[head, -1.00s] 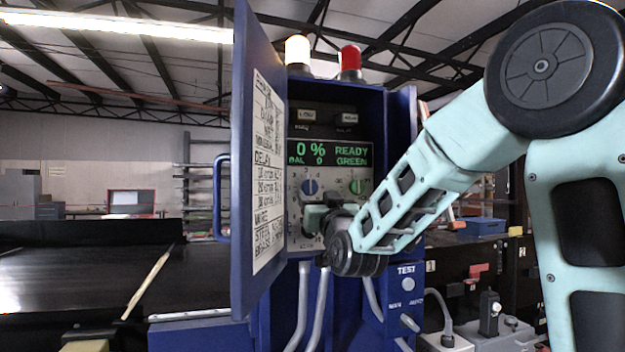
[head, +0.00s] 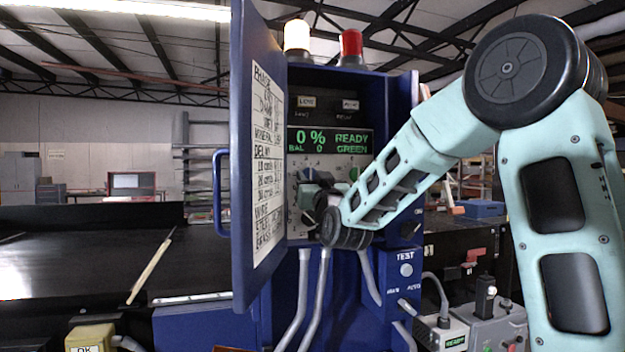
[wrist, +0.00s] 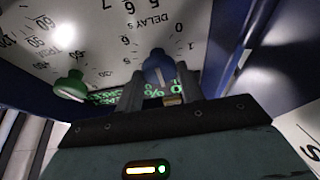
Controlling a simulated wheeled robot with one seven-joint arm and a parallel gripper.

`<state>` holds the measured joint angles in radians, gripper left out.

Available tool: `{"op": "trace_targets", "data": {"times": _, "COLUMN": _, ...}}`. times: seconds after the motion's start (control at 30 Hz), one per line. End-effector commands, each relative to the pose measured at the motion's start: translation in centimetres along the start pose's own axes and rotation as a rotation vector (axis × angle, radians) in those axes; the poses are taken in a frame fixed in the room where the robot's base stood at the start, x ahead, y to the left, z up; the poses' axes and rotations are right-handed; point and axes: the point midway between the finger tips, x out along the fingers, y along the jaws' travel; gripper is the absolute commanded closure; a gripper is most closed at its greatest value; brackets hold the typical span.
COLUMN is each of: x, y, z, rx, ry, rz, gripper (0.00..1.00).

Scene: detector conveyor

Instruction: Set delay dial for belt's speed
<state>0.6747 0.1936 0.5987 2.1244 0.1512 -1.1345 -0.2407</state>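In the head view my gripper (head: 314,186) is at the panel inside the blue cabinet (head: 397,130) and hides most of the dial. A card (head: 268,165) on the open door has a delay section with several cm/s lines, too small to read fully.
A green knob (wrist: 70,86) sits beside the dial. The display (head: 330,141) reads 0 %, READY, BAL 0, GREEN. The open cabinet door (head: 243,150) stands close left of my gripper. A dark conveyor belt (head: 80,265) lies left. A TEST button (head: 406,270) is below right.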

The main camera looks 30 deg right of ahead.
Motion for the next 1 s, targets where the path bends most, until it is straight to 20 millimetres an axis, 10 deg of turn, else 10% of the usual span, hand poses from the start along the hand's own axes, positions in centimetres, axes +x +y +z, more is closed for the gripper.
{"op": "trace_targets", "data": {"times": 1.0, "x": -0.15, "y": 0.34, "z": 0.20, "rx": -0.622, "ry": 0.002, "rz": -0.255, "gripper": 0.85}}
